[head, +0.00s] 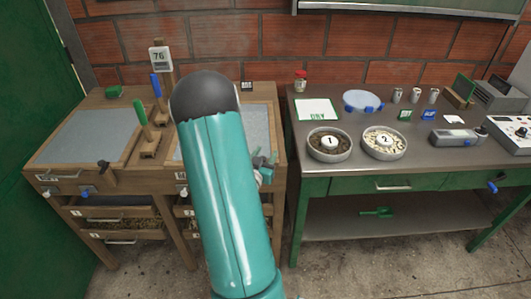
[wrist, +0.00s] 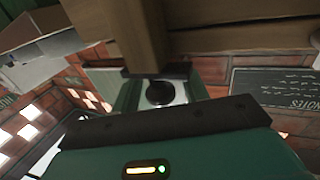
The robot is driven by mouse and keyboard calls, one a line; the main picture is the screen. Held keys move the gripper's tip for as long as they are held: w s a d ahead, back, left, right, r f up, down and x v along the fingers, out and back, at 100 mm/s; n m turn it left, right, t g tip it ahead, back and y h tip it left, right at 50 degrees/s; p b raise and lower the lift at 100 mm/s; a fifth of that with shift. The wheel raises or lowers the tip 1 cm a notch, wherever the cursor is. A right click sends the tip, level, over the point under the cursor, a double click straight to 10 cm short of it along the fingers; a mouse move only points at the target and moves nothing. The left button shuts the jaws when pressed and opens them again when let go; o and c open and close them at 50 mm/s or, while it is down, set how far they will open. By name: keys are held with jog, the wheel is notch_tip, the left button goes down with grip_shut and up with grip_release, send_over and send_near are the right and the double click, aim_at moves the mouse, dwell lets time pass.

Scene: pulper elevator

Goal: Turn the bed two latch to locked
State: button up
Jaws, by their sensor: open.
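The wooden bench (head: 160,172) at left carries two beds. The left bed (head: 88,137) has a grey surface, with a black latch-like handle (head: 103,167) at its front right corner. The right bed (head: 257,122) is mostly behind my teal arm; I take it to be bed two. Its latch cannot be made out. My gripper (head: 265,168) is open, small and partly hidden beside the arm at the bench's front right corner. In the wrist view, wood crosses the top, above a dark round shape on a pale surface that I cannot identify.
A grey-topped table (head: 400,165) stands at right with bowls of beans (head: 329,156), cups and a console (head: 515,130). Brushes and a 76 sign (head: 160,57) stand on the bench. Drawers (head: 117,223) lie below. A brick wall closes the back.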

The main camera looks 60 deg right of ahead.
jog(key=shift+w+a+r, duration=0.1)
jog(key=shift+a, duration=0.15)
jog(key=shift+d, duration=0.2)
jog(key=shift+a, duration=0.1)
jog(key=shift+c, duration=0.2)
jog(key=c, duration=0.9)
